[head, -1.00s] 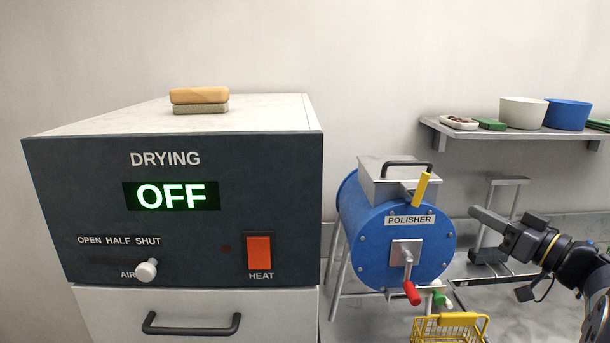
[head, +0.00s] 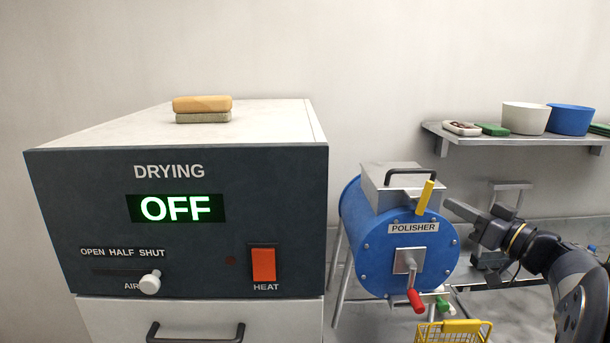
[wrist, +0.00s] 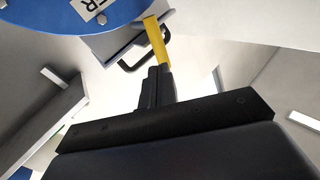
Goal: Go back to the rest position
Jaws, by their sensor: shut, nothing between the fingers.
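My gripper (head: 452,205) is in the head view, to the right of the blue polisher (head: 385,262), with its tip close to the drum's upper right edge. In the wrist view my gripper (wrist: 157,72) is shut and empty, its fingers together. Their tips overlap the low end of the polisher's yellow lever (wrist: 156,40) in that view; I cannot tell whether they touch it. The lever also shows upright in the head view (head: 425,197). Part of the blue drum (wrist: 60,12) shows at the wrist view's top left.
The drying cabinet (head: 60,215) stands on the left, its display reading OFF, with two stacked blocks (head: 202,109) on top. A wall shelf (head: 470,139) holds a white bowl (head: 525,117) and a blue bowl (head: 570,119). A yellow basket (head: 455,328) is below the polisher.

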